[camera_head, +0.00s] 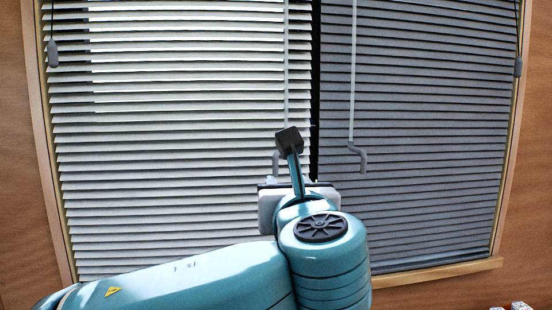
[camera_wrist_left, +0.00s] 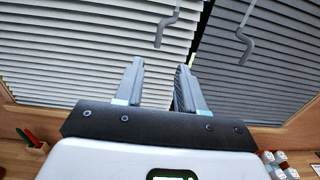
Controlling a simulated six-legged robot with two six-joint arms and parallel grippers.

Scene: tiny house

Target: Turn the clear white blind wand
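A thin pale wand (camera_head: 286,70) hangs in front of the white blind (camera_head: 180,130), near its right edge. Its bent crank end is partly behind my wrist camera in the head view. The wand's crank also shows near the top middle of the left wrist view (camera_wrist_left: 165,27). My left gripper (camera_wrist_left: 160,68) is open and empty, with its fingers apart below that crank in the picture and not touching it. In the head view my own arm hides the fingers. My right gripper is in neither view.
A second wand (camera_head: 352,80) with a crank end hangs before the grey blind (camera_head: 430,130) to the right. Cord tassels (camera_head: 53,53) hang at both outer sides. A wooden sill (camera_head: 440,272) runs below. Small objects (camera_wrist_left: 275,160) stand at the lower right of the wrist view.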

